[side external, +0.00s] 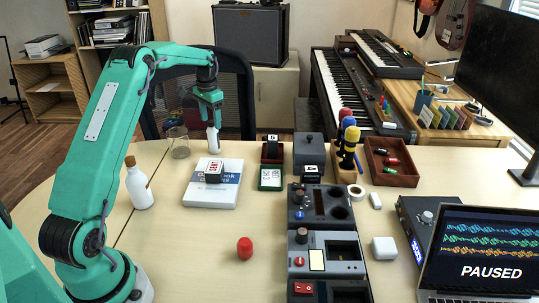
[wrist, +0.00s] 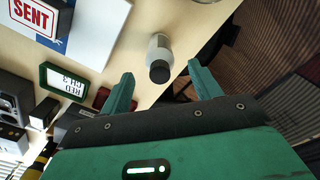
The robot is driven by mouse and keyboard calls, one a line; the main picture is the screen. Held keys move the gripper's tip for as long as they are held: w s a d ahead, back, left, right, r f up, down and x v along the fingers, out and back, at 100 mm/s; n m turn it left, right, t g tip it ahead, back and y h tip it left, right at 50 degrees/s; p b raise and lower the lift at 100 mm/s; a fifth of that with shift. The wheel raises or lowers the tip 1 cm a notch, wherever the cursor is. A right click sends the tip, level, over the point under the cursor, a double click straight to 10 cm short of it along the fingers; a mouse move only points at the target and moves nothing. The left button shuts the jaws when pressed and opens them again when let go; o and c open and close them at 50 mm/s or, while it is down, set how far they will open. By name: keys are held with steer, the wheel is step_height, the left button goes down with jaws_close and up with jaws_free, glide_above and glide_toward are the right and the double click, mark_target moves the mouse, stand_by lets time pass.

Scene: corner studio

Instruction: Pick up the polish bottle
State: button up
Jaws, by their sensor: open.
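A small pale bottle with a dark cap, which looks like the polish bottle (side external: 213,141), stands near the far edge of the table. In the wrist view the bottle (wrist: 158,48) shows cap-first, just beyond the gap between my fingertips. My gripper (side external: 210,112) hangs over it with fingers pointing down. In the wrist view my gripper (wrist: 160,73) is open, with a finger on either side and nothing held. The side view does not show clearly whether the fingers touch the bottle. A second white bottle with a cork-coloured top (side external: 139,187) stands further left.
A clear glass (side external: 178,144) stands just left of the bottle. A white-and-blue book (side external: 211,193) bearing a "SENT" block (side external: 214,170) lies nearer. A green-framed card (side external: 270,179) and control modules (side external: 327,250) stand to the right. A red knob-like object (side external: 244,248) sits on clear tabletop.

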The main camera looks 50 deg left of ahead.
mark_target(213, 134)
steer(key=shift+f, duration=3.55)
steer(key=c, duration=1.1)
steer(key=shift+r, duration=0.2)
steer(key=shift+r, duration=0.55)
steer(key=r, duration=0.3)
steer(key=shift+w+d, duration=0.1)
steer(key=shift+d, duration=0.15)
steer(key=d+r, duration=0.2)
steer(key=d, duration=0.1)
steer(key=d+r, duration=0.2)
steer(key=d, duration=0.2)
steer(key=d+r, duration=0.2)
steer(key=d, duration=0.2)
steer(key=shift+w+d+r, duration=0.1)
steer(key=shift+w+r, duration=0.2)
steer(key=shift+r, duration=0.05)
